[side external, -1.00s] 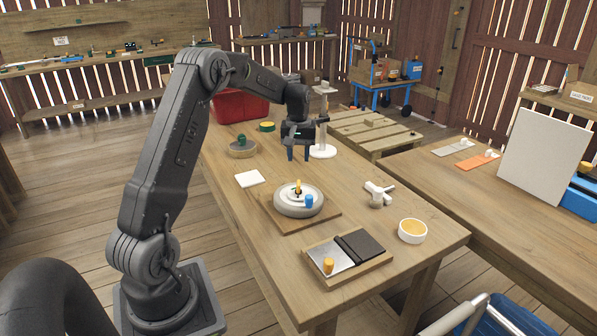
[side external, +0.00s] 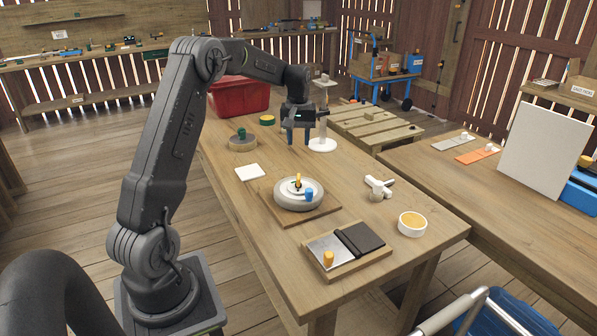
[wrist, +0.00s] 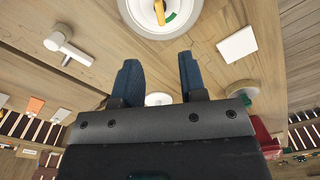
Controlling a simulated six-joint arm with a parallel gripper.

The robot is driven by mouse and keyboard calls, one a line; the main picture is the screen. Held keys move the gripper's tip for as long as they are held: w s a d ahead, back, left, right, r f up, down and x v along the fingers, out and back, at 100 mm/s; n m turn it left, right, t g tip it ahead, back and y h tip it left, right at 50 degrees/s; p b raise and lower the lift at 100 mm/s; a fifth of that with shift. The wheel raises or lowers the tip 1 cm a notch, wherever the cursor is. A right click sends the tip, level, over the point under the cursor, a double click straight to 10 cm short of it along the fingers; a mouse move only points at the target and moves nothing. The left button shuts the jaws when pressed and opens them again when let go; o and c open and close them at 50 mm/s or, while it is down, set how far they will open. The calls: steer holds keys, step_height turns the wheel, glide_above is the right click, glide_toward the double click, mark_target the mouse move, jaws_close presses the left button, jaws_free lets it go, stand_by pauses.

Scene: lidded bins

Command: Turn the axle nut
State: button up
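A round grey hub (side external: 290,207) with a white top sits on a square wooden board (side external: 320,212) in the middle of the table. A yellow piece (side external: 298,180) stands upright near its centre and a blue knob (side external: 309,194) is at its front right. I cannot pick out the axle nut for certain. In the wrist view the hub's white top (wrist: 145,12) is cut off at the upper edge, with the yellow piece (wrist: 159,12) and a green arc on it. My gripper (side external: 298,143) hangs above the table behind the hub, its blue fingers (wrist: 158,62) apart and empty.
A white stand (side external: 322,144) is close to the gripper's right. A white card (side external: 249,172), white T-shaped piece (side external: 378,186), yellow-filled bowl (side external: 412,224) and wooden tray (side external: 345,270) lie around the hub. A red bin (side external: 240,97) stands behind.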

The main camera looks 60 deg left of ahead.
mark_target(298, 176)
step_height(298, 176, down, 14)
steer(key=shift+r, duration=0.2)
stand_by(0.4)
jaws_close()
